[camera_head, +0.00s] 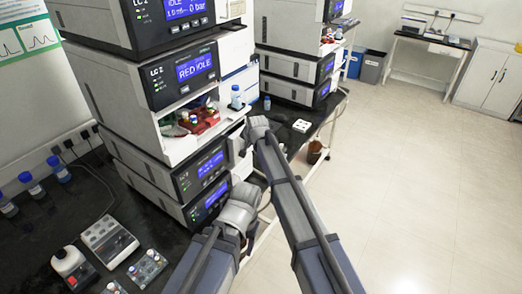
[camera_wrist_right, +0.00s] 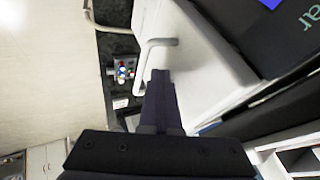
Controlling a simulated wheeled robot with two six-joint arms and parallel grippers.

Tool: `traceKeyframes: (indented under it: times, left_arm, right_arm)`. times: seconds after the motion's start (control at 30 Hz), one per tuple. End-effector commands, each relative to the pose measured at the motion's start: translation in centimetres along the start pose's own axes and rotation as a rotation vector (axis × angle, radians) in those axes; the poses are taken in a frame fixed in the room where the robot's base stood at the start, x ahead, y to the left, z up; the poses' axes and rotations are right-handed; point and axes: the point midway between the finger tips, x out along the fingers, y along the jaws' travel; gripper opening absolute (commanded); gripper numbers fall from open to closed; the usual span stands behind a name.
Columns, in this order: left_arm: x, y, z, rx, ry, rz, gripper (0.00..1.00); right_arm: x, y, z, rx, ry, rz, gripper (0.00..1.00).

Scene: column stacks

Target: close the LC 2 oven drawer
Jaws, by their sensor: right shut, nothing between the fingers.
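The LC 2 stack (camera_head: 182,72) stands on the dark bench in the head view, with several lit blue displays. Which part is the oven drawer is not clear there. In the right wrist view a white front panel (camera_wrist_right: 208,58) with a grey bar handle (camera_wrist_right: 150,42) lies close beside my right gripper (camera_wrist_right: 160,76). That gripper is shut and empty, its tips near the handle; I cannot tell whether they touch. In the head view my right arm reaches to the right side of the stack. My left gripper (camera_head: 240,203) is lower, beside the stack; its fingers cannot be made out.
An open bay in the stack holds a red rack (camera_head: 200,121) with vials. A blue-capped bottle (camera_head: 236,98) stands behind it. Control boxes (camera_head: 110,241) and bottles occupy the left bench. A second stack (camera_head: 290,65) stands farther back. The floor (camera_head: 430,160) at right is clear.

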Motion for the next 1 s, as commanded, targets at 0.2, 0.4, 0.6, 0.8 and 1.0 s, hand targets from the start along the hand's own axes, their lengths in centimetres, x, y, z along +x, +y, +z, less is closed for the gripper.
traceKeyframes:
  times: [0.2, 0.4, 0.6, 0.8, 1.0]
  left_arm:
    - [0.0, 0.0, 0.0, 0.000, 0.000, 0.000, 0.55]
    - [0.0, 0.0, 0.0, 0.000, 0.000, 0.000, 0.55]
    - [0.0, 0.0, 0.0, 0.000, 0.000, 0.000, 0.55]
    - [0.0, 0.0, 0.0, 0.000, 0.000, 0.000, 0.55]
    - [-0.5, -0.1, 0.0, 0.000, 0.000, 0.000, 0.55]
  right_arm:
    - [1.2, -2.2, -0.1, 0.000, 0.000, -0.001, 0.00]
    - [1.5, -2.9, 0.0, 0.000, 0.000, -0.001, 0.00]
    - [1.6, -3.1, 0.0, 0.000, 0.002, -0.005, 0.00]
    - [1.6, -3.2, -0.1, 0.001, 0.002, -0.007, 0.00]
    - [1.0, -3.2, -0.2, 0.001, 0.001, -0.007, 0.00]
